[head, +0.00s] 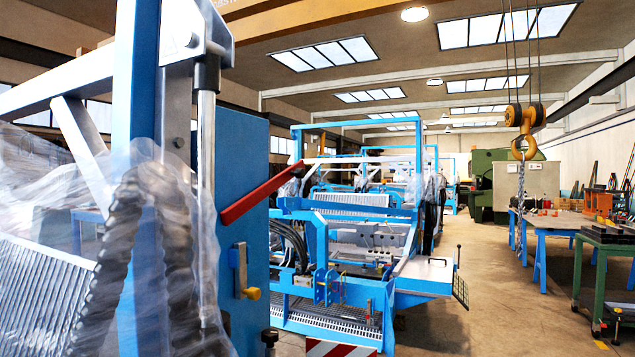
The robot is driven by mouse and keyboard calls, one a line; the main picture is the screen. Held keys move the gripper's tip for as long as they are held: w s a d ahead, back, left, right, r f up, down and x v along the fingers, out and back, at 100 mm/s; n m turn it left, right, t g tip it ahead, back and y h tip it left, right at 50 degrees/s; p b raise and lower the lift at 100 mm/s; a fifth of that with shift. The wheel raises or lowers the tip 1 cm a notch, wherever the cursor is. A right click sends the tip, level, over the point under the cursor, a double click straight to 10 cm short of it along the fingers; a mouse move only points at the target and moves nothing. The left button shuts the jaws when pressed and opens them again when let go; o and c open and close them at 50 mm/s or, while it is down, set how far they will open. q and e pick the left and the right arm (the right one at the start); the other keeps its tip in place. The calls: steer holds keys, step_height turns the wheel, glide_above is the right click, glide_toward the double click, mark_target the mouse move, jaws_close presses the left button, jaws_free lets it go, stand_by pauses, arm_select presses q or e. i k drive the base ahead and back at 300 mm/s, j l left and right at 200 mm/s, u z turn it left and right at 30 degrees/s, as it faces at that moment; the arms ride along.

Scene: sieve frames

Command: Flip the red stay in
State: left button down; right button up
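The red stay (263,193) is a flat red bar on the large blue panel (240,160) of the nearest machine, left of the middle in the head view. Its lower left end lies against the panel. From there it slants up to the right and sticks out past the panel's right edge. Below it on the panel is a metal latch plate (240,267) with a yellow knob (251,293). I see neither of my grippers in this view.
Clear plastic wrap and a dark ribbed hose (120,250) cover the machine's left part. More blue machines (350,230) stand behind. A chain hoist hook (524,147) hangs at the right, near workbenches (560,220). The floor (490,290) between is mostly clear.

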mark_target(235, 212)
steer(key=i+l, duration=0.25)
steer(key=i+l+u, duration=0.15)
steer(key=l, duration=0.3)
steer(key=i+l, duration=0.35)
steer(key=i+l+u, duration=0.15)
steer(key=i+l, duration=0.3)
steer(key=l, duration=0.3)
steer(key=i+l+u, duration=0.15)
steer(key=l, duration=0.25)
steer(key=i, duration=0.05)
